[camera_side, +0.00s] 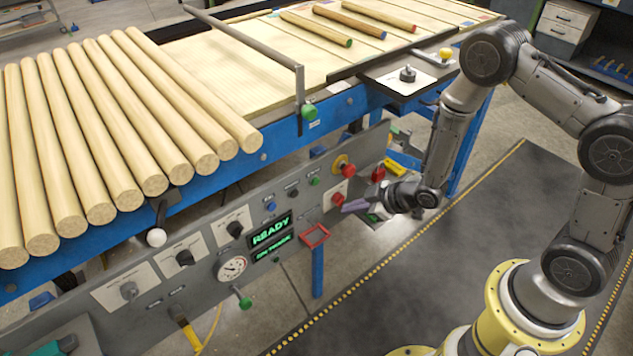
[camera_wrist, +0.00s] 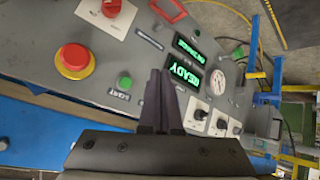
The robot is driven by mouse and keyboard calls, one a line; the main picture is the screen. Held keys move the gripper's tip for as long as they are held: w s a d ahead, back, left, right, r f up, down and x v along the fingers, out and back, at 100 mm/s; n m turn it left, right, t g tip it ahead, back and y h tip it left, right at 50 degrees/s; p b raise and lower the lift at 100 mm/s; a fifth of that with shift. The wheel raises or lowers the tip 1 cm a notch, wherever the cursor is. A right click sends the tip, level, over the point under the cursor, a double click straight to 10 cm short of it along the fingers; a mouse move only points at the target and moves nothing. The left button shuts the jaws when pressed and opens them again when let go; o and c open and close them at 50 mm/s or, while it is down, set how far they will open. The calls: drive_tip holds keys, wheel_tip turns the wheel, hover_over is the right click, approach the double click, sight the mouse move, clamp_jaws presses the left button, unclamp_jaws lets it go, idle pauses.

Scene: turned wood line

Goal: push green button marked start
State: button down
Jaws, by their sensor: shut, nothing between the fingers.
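The green button (camera_wrist: 124,83) sits on the grey panel in the wrist view, with a label reading START beside it. It also shows small in the side view (camera_side: 314,181), left of the red emergency knob. My gripper (camera_wrist: 160,73) is shut, with its two dark fingers together and nothing between them. In the wrist view the fingertips appear to the right of the green button, apart from it in the picture. In the side view my gripper (camera_side: 345,207) is in front of the panel, below and right of the button. The exact gap to the panel is hard to tell.
A red mushroom knob on a yellow base (camera_wrist: 74,60) is close to the green button. A lit display reads READY (camera_side: 271,230). A red frame (camera_side: 314,236), a gauge (camera_side: 231,267) and black knobs (camera_side: 235,228) share the panel. Wooden rods (camera_side: 120,120) lie above.

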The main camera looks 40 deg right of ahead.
sight(315, 181)
drive_tip(key=w, duration=0.9)
idle(0.3)
idle(1.9)
drive_tip(key=shift+w, duration=0.35)
